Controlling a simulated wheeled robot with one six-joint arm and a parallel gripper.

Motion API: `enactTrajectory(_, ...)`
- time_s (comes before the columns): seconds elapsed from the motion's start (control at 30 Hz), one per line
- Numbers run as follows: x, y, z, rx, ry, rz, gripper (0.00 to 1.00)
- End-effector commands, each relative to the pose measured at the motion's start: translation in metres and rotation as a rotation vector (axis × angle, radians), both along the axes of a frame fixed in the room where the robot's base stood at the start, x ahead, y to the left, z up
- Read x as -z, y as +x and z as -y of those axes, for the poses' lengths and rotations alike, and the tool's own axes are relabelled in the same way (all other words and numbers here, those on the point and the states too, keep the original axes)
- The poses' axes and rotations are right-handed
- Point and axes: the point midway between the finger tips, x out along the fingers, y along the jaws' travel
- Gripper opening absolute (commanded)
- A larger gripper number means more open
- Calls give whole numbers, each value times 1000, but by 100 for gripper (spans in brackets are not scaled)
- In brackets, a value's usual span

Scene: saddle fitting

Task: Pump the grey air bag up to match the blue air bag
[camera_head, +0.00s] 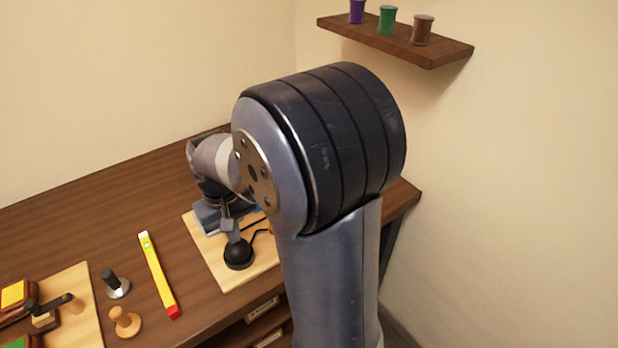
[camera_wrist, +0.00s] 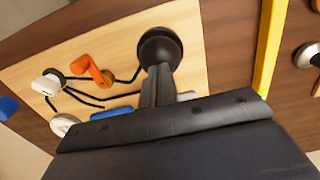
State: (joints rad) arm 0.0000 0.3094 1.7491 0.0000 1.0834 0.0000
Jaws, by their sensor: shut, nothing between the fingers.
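A black rubber bulb (camera_wrist: 160,42) sits on the light wooden board, with black hoses running from it; the head view shows it too (camera_head: 239,256). My gripper (camera_wrist: 159,72) is shut and empty, its fingertips at the bulb's near edge; I cannot tell whether they touch it. In the head view my gripper (camera_head: 232,238) is just above the bulb. A blue piece (camera_wrist: 112,113), perhaps the blue air bag, shows partly behind my gripper. A small greyish piece (camera_wrist: 187,96) beside the fingers may be the grey bag; it is mostly hidden. Their fullness cannot be judged.
An orange lever (camera_wrist: 90,68) and a white fitting (camera_wrist: 45,86) stand along the hoses on the board (camera_head: 212,250). A yellow level (camera_head: 158,275) lies to its left, with a dark-handled tool (camera_head: 115,285) and a wooden knob (camera_head: 124,322) beyond. A shelf (camera_head: 390,40) hangs above.

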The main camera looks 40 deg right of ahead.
Motion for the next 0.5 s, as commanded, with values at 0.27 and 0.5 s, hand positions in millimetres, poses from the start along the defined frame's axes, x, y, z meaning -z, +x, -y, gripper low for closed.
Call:
enactTrajectory(0.27, 13, 0, 0, 0, 0, 0, 0)
enactTrajectory(0.5, 23, 0, 0, 0, 0, 0, 0)
